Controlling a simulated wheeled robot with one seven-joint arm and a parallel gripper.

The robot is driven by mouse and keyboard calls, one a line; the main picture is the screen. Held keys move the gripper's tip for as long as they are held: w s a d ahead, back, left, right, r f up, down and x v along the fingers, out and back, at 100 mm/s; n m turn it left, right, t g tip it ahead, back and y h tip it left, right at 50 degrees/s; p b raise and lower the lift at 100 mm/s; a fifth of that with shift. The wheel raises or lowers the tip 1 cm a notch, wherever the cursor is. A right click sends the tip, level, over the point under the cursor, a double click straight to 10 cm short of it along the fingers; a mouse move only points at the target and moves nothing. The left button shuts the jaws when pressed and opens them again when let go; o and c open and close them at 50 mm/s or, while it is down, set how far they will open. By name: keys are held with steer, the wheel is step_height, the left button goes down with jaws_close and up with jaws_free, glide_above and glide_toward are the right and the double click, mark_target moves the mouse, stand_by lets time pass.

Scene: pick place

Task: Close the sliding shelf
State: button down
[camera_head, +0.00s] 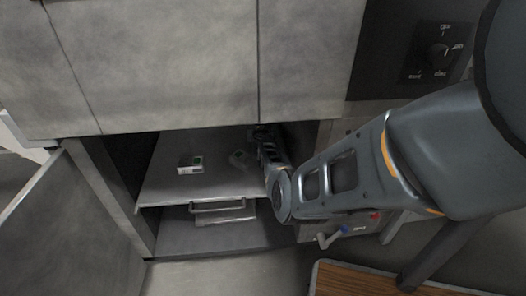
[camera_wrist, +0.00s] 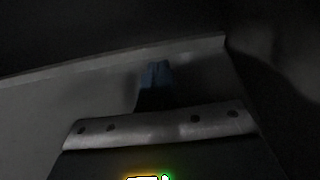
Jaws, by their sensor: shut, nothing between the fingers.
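The sliding shelf (camera_head: 165,180) is a grey flat panel in the open lower cabinet, left of my arm in the head view. A small white and green item (camera_head: 190,166) lies on it. My arm reaches into the cabinet over the shelf's right side, and my gripper (camera_head: 260,132) is far back in shadow, small and partly hidden. In the wrist view my gripper (camera_wrist: 156,75) shows as a dark bluish pair of fingers, closed together with nothing between them. A pale grey surface (camera_wrist: 60,95) lies beyond the fingers; I cannot tell whether they touch it.
A cabinet door (camera_head: 70,225) stands open at the left. A metal handle (camera_head: 222,206) shows below the shelf. A panel with a knob (camera_head: 437,54) is at the upper right. A wooden-topped surface (camera_head: 370,280) lies at the bottom, below my arm.

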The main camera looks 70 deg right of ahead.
steer(key=shift+p+v, duration=0.85)
steer(key=shift+v, duration=0.2)
steer(key=p+v, duration=0.9)
steer(key=v, duration=0.7)
steer(key=shift+s+r+p, duration=0.15)
steer(key=shift+r+p, duration=0.1)
steer(key=shift+p, duration=0.15)
steer(key=shift+v, duration=0.85)
steer(key=shift+a+f, duration=0.1)
steer(key=shift+f, duration=0.05)
